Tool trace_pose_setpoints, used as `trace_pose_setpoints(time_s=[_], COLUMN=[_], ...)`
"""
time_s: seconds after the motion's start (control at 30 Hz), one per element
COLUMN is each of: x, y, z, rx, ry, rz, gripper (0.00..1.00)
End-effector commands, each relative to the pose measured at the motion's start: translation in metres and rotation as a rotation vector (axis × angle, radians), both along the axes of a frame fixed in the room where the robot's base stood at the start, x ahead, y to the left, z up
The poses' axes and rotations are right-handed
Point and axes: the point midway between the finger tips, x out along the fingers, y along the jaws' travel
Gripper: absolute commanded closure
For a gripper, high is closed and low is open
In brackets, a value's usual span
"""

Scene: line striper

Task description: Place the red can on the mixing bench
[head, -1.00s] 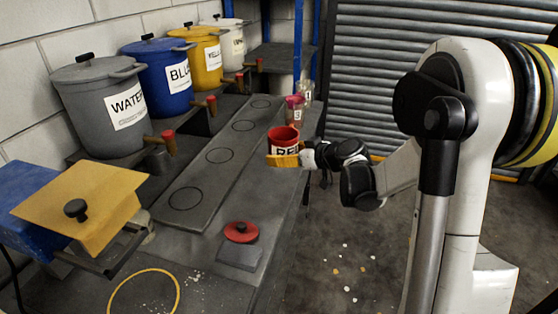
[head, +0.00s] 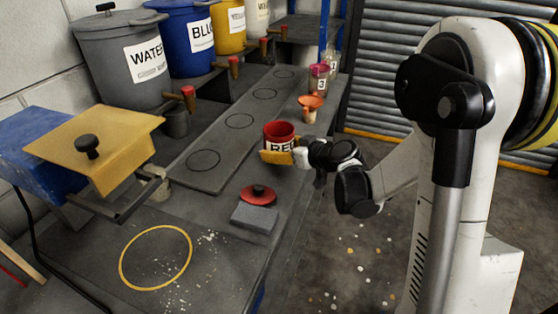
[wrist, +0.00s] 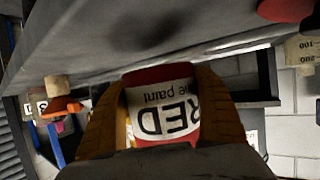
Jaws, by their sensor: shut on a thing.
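The red can (head: 279,138), with a white "RED" label, is held in my gripper (head: 277,156) at the right side of the grey bench (head: 228,205). In the wrist view the can (wrist: 160,105) sits between the two yellow-brown fingers (wrist: 160,118), which are shut on it. The wrist view shows the bench edge close to the can; I cannot tell whether the can's base touches the bench. A yellow ring (head: 123,268) is marked on the near part of the bench.
A red lid with a black knob (head: 258,193) lies by a grey block (head: 254,218) in front of the can. An orange funnel (head: 311,101) and cups (head: 319,78) stand behind. Labelled pots (head: 120,65) line the wall. A yellow plate (head: 92,150) is at left.

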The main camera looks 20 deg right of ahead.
Motion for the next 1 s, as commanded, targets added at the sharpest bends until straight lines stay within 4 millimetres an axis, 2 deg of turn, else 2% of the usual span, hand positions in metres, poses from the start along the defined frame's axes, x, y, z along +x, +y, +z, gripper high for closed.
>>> trace_pose_setpoints(time_s=[0.2, 0.6, 0.63, 0.7, 1.0], x=[0.0, 0.001, 0.001, 0.001, 0.0], y=[-0.001, -0.001, -0.001, -0.001, -0.001], z=[-0.035, -0.038, -0.038, -0.038, -0.037], rx=[0.001, 0.001, 0.0, 0.0, 0.0], ry=[0.0, 0.0, 0.0, 0.0, 0.0], rz=[0.0, 0.0, 0.0, 0.0, 0.0], gripper=[0.66, 0.66, 0.19, 0.01, 0.01])
